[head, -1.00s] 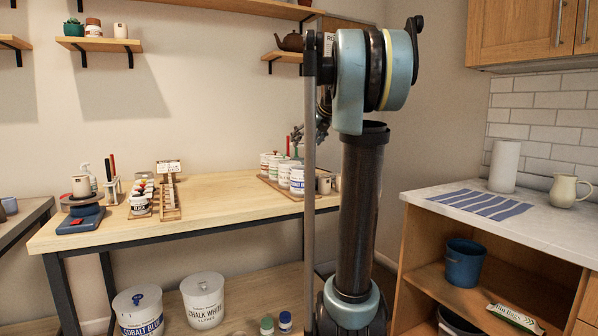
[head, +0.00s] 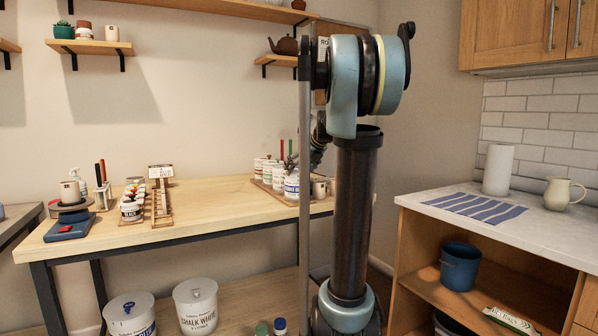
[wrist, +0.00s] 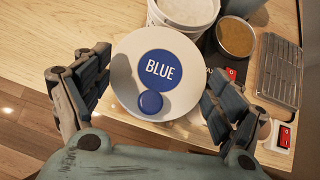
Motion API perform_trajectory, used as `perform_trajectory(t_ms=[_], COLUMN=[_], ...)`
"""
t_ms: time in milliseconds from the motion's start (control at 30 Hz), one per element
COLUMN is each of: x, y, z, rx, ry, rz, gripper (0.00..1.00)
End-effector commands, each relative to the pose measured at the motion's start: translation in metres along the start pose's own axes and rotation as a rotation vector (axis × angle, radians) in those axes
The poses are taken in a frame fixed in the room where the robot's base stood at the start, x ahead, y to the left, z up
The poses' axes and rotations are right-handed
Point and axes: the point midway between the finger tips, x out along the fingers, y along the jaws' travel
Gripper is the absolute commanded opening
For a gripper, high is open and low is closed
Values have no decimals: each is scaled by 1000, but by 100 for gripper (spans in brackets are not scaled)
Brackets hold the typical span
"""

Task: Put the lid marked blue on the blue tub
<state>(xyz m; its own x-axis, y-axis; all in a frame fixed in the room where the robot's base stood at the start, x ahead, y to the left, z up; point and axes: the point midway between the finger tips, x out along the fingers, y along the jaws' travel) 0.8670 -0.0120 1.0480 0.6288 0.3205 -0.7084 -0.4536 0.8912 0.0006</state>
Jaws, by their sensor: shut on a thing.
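In the wrist view my gripper (wrist: 155,80) is shut on a white round lid (wrist: 122,77) with a blue disc reading "BLUE" and a round blue knob. The lid lies between the two fingers, its face towards the camera. Just beyond it is an open white tub (wrist: 152,18) with pale contents; its label is hidden, so I cannot tell its colour name. In the head view a white tub with a blue label (head: 291,187) stands at the front of a row at the table's right end.
In the wrist view a round tan dish (wrist: 236,37) and a ribbed metal tray (wrist: 279,75) sit right of the tub. In the head view the table's middle (head: 215,205) is clear. Large cobalt blue (head: 130,315) and chalk white (head: 196,308) buckets stand below.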

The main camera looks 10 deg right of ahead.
Motion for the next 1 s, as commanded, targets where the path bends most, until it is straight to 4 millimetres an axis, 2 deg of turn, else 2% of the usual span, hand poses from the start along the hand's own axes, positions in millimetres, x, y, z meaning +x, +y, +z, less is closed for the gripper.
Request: perform_trajectory(t_ms=[267, 300, 333, 767, 867, 1000], x=[1, 1, 1, 0, -4, -22], y=[0, -1, -1, -2, -2, -2], z=[-1, -1, -1, -1, -1, -2], rx=[0, 0, 1, 2, 2, 3], ry=[0, 0, 0, 0, 0, 0], rz=[0, 0, 0, -2, -2, -2], gripper=[59, 93, 100, 100, 100, 100])
